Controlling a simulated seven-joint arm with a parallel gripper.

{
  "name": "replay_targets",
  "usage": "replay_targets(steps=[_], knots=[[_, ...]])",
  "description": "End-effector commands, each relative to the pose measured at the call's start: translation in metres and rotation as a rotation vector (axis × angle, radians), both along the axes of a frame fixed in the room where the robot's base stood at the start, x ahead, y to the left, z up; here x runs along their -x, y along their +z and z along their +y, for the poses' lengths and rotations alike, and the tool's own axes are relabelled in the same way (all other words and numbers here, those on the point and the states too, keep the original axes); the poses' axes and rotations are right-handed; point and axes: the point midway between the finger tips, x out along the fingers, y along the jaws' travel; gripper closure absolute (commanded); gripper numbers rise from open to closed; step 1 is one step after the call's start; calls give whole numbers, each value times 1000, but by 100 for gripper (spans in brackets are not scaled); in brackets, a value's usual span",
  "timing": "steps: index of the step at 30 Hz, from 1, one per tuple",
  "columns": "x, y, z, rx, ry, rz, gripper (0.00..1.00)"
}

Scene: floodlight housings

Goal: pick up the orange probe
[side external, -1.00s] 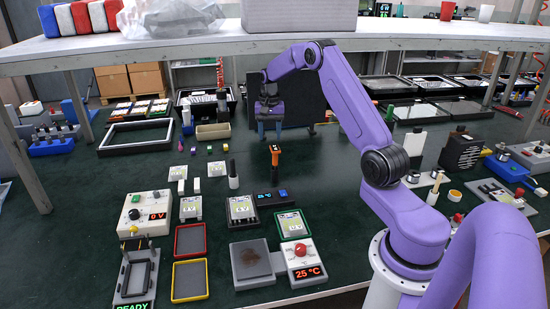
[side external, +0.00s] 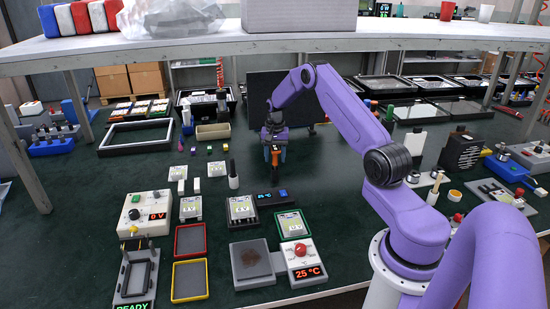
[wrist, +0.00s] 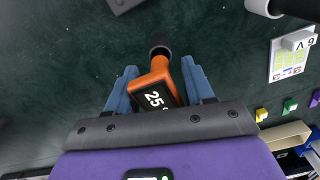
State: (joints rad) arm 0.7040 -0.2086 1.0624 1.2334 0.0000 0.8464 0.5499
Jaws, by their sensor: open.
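The orange probe (wrist: 152,90) has a black tip and a dark display showing white digits. In the wrist view it lies between the two blue fingers of my gripper (wrist: 158,84), with a narrow gap visible beside it. In the side view my gripper (side external: 274,158) points down around the probe (side external: 276,156), and the fingers partly hide it. The jaws are open, one finger on each side of the probe. The probe's black lower end (side external: 275,172) shows below the fingers.
Several meters and trays lie nearer the camera. The green bench is clear to the probe's right.

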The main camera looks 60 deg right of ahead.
Motion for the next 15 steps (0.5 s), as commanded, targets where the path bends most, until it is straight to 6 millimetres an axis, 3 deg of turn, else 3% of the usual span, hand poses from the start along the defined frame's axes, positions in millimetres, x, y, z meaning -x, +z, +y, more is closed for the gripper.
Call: replay_targets(steps=[6,14,15], knots=[[0,-22,0,1,0,-1,48],[0,-24,0,0,0,-1,48],[0,-23,0,0,0,-1,61]])
